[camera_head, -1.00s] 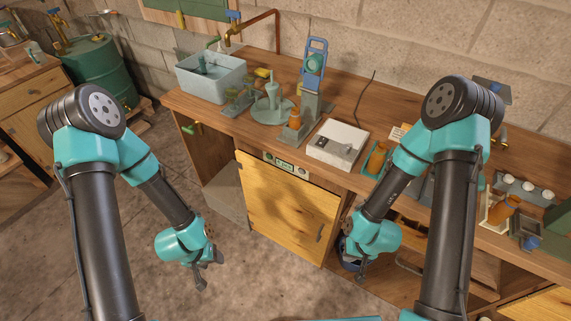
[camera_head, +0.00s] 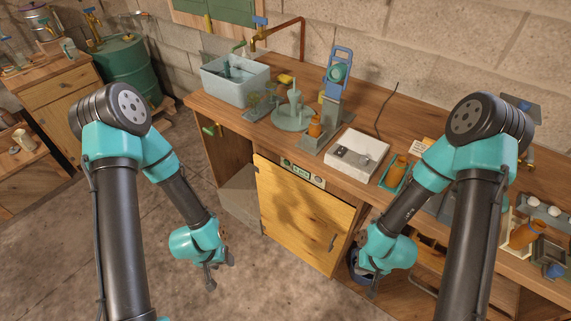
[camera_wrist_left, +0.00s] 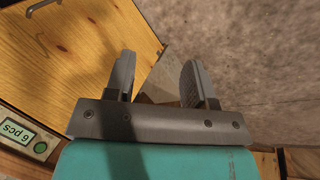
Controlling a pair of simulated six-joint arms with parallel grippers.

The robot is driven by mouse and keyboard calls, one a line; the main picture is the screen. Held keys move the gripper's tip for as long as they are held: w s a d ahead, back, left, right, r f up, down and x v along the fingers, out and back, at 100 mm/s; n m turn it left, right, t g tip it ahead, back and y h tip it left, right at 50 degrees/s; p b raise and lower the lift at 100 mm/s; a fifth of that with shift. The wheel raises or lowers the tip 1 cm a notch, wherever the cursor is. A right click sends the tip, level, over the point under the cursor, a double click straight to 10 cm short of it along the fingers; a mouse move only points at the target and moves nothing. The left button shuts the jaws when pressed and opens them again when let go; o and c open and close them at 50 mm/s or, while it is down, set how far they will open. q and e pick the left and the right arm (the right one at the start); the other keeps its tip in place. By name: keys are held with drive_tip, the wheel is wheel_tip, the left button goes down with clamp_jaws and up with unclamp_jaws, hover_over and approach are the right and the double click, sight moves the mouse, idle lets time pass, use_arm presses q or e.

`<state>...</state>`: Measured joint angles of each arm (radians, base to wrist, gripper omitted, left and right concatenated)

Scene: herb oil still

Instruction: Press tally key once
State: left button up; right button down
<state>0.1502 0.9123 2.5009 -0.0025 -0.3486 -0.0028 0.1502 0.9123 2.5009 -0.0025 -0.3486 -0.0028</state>
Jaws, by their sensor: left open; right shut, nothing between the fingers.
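A small panel (camera_head: 303,171) is set in the bench's front edge above a yellow wooden door. It carries a green round key (camera_head: 286,163) at its left, a lit display in the middle and a pale round part (camera_head: 319,181) at its right. Which one is the tally key I cannot tell. In the left wrist view the display (camera_wrist_left: 18,132) reads "6 pcs", upside down, with a round key (camera_wrist_left: 40,147) beside it. My left gripper (camera_head: 215,277) is open and empty, low in front of the bench and apart from the panel. My right gripper (camera_head: 371,286) is shut and empty, below the bench top.
The bench top holds a grey basin (camera_head: 236,80), a blue-framed stand (camera_head: 338,80), a white box device (camera_head: 356,154) and several orange bottles. A green drum (camera_head: 131,73) stands at the back left. The floor before the yellow door (camera_head: 300,215) is clear.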

use_arm(q)
clamp_jaws()
idle(1.5)
